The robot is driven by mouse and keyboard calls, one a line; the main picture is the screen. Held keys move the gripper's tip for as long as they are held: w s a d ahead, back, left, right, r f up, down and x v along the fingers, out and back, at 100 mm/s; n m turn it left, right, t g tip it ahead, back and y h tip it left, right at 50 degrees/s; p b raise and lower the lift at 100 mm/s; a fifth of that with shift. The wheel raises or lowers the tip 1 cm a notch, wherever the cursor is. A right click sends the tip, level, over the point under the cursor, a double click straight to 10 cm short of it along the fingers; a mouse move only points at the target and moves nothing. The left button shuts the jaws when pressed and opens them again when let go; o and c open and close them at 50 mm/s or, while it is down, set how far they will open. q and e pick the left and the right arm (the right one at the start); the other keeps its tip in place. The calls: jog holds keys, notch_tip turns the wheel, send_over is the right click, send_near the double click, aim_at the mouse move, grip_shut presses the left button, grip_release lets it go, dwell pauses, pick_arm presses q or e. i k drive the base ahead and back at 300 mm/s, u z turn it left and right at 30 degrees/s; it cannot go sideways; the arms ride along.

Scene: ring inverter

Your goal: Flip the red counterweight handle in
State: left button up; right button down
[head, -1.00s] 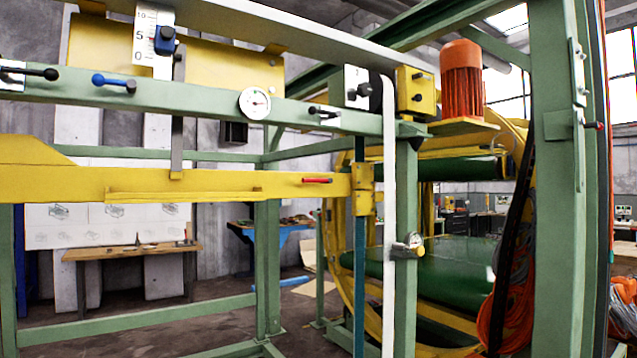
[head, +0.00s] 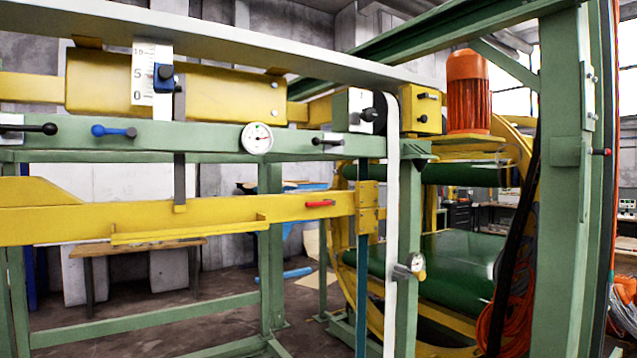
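A small red handle (head: 319,203) sits near the right end of the yellow lever beam (head: 180,220), on its front face. It lies roughly level, pointing along the beam. A second small handle with a red tip (head: 603,152) sticks out from the green post at the far right. I cannot tell from the picture alone which of them is on the counterweight. Neither of my grippers shows in the head view.
A white strap (head: 391,230) hangs beside a green post. An orange motor (head: 468,92) stands behind, right. A workbench (head: 140,247) is at the back left.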

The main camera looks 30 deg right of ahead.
aim_at(325, 202)
jog(key=k, duration=0.55)
jog(key=z, duration=0.5)
jog(key=i, duration=1.65)
jog(key=u, duration=0.35)
